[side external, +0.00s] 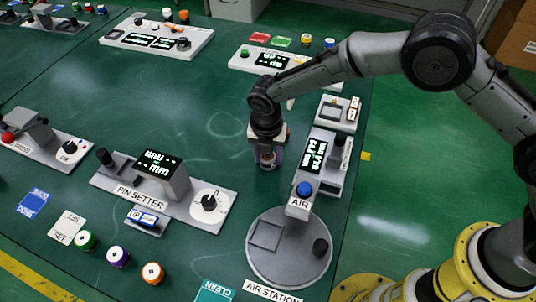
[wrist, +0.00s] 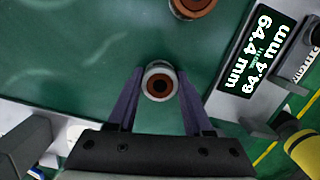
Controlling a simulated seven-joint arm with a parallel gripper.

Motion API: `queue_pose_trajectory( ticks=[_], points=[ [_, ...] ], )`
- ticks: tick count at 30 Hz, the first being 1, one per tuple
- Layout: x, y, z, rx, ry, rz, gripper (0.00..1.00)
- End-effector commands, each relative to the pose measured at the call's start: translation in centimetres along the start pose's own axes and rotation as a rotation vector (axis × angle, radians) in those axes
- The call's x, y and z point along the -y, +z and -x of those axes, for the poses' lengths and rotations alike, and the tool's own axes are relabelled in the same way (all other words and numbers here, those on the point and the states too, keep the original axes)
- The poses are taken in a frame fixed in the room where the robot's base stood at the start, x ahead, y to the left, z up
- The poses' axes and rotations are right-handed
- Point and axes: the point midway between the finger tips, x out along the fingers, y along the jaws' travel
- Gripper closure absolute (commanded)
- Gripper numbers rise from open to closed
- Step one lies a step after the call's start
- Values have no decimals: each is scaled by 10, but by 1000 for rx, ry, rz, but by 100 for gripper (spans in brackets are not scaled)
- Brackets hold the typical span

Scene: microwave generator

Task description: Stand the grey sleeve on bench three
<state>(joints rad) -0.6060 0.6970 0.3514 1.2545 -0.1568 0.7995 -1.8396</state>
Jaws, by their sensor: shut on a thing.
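The grey sleeve (wrist: 159,82) shows in the wrist view as a pale grey ring around a brown-orange middle with a dark centre. It sits between the tips of my gripper (wrist: 160,85), which is shut on it. In the side view my gripper (side external: 268,157) points down low over the green table, left of a display unit; a small part of the held piece shows at its tips. I cannot tell whether it touches the table. No label that I can read marks bench three.
The display unit (side external: 315,155) stands close right of my gripper. A round air station (side external: 290,268) and a pin setter (side external: 160,190) stand nearer the camera. Another brown-topped round piece (wrist: 192,5) lies ahead in the wrist view. Open table lies left of my gripper.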

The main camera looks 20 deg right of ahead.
Motion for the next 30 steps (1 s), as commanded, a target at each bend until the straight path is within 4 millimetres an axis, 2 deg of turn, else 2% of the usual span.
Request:
queue_pose_trajectory(
  ticks=[2,3,8,17,20,23,30],
  points=[
    [0,0,-2,0,0,0,100],
    [0,0,-3,0,-1,0,48],
    [0,0,-3,0,0,0,19],
    [0,0,-2,0,0,0,19],
    [0,0,5,0,2,0,19],
    [-1,0,19,1,3,-1,19],
    [-1,0,68,1,4,-1,19]
  ],
)
